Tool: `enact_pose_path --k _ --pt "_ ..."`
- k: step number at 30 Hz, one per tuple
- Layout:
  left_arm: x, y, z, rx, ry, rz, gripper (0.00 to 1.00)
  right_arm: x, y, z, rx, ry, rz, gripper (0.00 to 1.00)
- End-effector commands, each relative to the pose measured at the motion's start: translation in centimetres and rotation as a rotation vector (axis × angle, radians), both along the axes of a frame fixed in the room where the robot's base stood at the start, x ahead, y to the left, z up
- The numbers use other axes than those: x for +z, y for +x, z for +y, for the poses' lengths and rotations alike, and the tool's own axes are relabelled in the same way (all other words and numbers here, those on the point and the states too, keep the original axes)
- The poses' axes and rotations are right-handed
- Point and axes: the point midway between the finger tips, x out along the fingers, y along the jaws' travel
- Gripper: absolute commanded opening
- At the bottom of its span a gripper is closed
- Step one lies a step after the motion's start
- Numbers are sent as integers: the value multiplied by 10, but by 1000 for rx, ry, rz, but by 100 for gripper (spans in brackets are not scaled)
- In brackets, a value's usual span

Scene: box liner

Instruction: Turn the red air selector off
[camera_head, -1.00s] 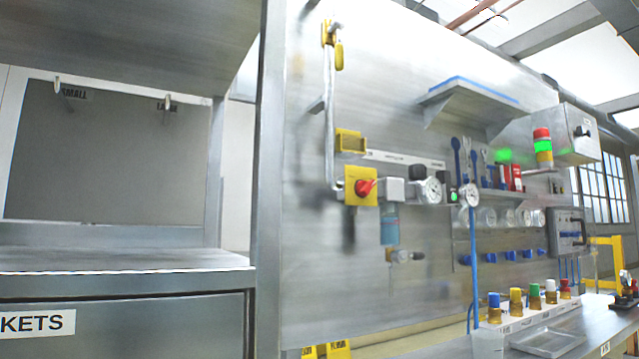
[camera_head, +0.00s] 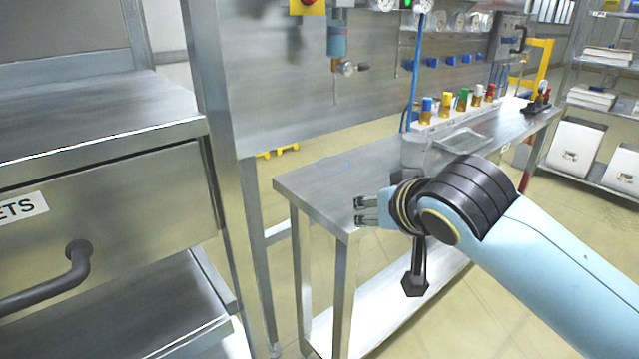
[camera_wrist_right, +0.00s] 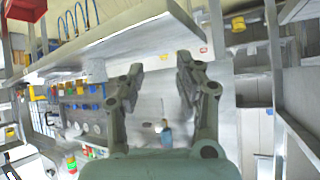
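The red air selector (camera_head: 308,2) is a red knob on a yellow plate (camera_head: 313,9). Only its lower part shows, cut by the top edge of the head view, so how the knob is turned cannot be told. Below and right of it hangs a blue filter bowl (camera_head: 338,42). My right gripper (camera_head: 362,211) is at the near left corner of the bench, well below the selector and apart from it. In the right wrist view the right gripper (camera_wrist_right: 161,66) has its fingers apart with nothing between them. My left gripper is not in view.
A metal bench (camera_head: 325,180) carries a row of colored knobs (camera_head: 462,99) and a clear tray (camera_head: 457,140). A drawer cabinet (camera_head: 120,205) with a dark handle and a metal post (camera_head: 222,130) stand at left. Shelves with white bins (camera_head: 575,146) are at right.

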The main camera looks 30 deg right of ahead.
Motion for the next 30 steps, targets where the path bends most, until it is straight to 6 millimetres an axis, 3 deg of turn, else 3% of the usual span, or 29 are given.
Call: enact_pose_path --k 1,3,6,9,11,15,20,30 --pt "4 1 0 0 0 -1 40 45 33 -12 -52 29 -170 35" --pt "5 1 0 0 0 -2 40 101 72 -25 -103 103 -406 35" --pt "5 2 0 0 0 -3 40 175 113 -36 -106 224 -699 35" --pt "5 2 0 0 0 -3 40 230 137 -40 -63 336 -897 35" --pt "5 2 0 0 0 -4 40 252 144 -40 -33 385 -970 35" --pt "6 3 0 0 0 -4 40 277 153 -40 7 446 -1045 35" --pt "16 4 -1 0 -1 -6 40 286 171 -43 8 457 -1052 35" --pt "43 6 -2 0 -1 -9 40 304 233 -56 7 456 -1049 35"
